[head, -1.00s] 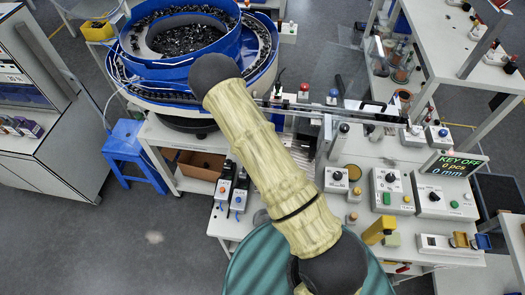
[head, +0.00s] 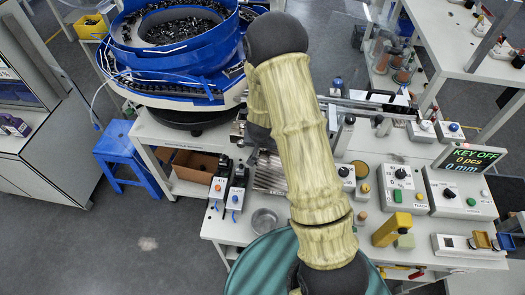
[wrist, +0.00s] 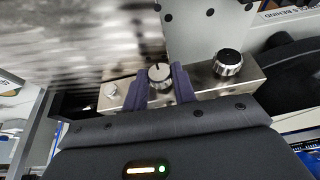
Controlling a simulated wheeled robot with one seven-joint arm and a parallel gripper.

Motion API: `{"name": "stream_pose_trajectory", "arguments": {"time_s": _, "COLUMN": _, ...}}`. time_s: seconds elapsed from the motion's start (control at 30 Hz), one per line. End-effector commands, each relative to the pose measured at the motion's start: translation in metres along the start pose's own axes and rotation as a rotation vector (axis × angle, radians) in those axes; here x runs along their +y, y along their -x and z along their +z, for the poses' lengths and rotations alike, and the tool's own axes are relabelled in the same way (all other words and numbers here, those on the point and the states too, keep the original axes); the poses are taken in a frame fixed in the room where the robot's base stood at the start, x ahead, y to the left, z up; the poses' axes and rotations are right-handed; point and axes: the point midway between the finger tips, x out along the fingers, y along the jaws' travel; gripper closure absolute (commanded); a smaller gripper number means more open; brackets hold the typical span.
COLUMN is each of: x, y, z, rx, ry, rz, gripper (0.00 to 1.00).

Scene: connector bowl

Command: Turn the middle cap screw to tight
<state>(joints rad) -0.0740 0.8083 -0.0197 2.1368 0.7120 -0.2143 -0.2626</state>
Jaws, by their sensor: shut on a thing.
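In the wrist view a metal bar (wrist: 198,82) carries a row of knob-like heads. The middle cap screw (wrist: 159,73) has a pale top with a dark line and a knurled side. My gripper (wrist: 160,80) has one purple finger on each side of it and is shut on it. To the left is a smaller silver head (wrist: 109,90). In the head view my arm covers the gripper and the screws.
A blue bowl feeder (head: 180,60) full of dark parts stands at the back left. Control boxes (head: 400,190) and a screen (head: 470,157) reading KEY OFF stand on the bench to the right. A yellow block (head: 391,229) and a metal cup (head: 264,220) are near the front edge.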

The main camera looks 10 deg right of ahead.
Motion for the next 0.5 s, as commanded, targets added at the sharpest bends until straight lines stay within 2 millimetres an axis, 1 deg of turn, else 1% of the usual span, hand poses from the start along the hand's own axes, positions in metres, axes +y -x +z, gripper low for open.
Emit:
{"name": "stream_pose_trajectory", "arguments": {"time_s": 0.03, "x": 0.0007, "y": -0.0060, "z": 0.0041, "rx": -0.005, "ry": -0.007, "rz": -0.014, "gripper": 0.96}}
{"name": "stream_pose_trajectory", "arguments": {"time_s": 0.5, "x": 0.0029, "y": -0.0046, "z": 0.0041, "rx": -0.004, "ry": -0.051, "rz": -0.127, "gripper": 0.96}}
